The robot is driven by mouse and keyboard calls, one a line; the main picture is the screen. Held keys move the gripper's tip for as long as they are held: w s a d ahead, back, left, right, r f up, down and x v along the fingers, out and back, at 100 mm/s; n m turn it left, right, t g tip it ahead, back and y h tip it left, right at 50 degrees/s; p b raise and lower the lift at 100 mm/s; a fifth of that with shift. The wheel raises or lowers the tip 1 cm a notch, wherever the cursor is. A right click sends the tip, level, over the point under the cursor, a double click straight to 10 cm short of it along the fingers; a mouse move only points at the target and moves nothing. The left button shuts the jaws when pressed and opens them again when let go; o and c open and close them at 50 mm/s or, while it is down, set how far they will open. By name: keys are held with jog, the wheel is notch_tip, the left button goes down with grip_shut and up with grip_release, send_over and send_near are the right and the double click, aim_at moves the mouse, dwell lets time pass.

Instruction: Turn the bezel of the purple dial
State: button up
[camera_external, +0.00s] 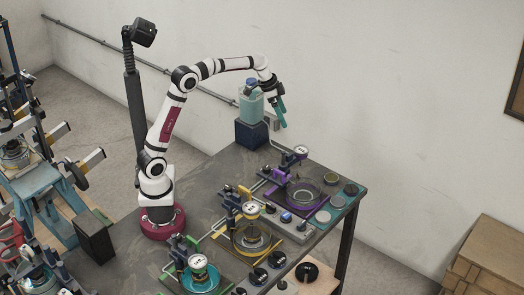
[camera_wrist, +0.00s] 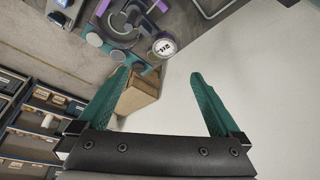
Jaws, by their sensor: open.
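The purple dial (camera_external: 301,151) has a white round face and stands on an arm over a purple fixture (camera_external: 277,193) on the table's far side. In the wrist view the dial (camera_wrist: 164,47) shows its face near the top middle, with the purple fixture (camera_wrist: 158,4) around and above it. My gripper (camera_external: 281,112) is raised in the air above and to the left of the dial, apart from it. In the wrist view my gripper (camera_wrist: 160,76) has its two teal fingers spread wide with nothing between them.
A yellow dial (camera_external: 250,208) and a teal-green dial (camera_external: 198,263) stand on similar fixtures nearer the front. A clear container (camera_external: 251,107) on a dark block stands close beside my gripper. Black knobs line the table's right edge.

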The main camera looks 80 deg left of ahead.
aim_at(301, 149)
jog(key=x, duration=1)
jog(key=a+x, duration=0.1)
jog(key=x, duration=0.5)
jog(key=shift+w+r, duration=0.1)
jog(key=shift+w, duration=0.25)
jog(key=shift+c, duration=0.3)
jog(key=c, duration=1.3)
jog(key=shift+o, duration=0.2)
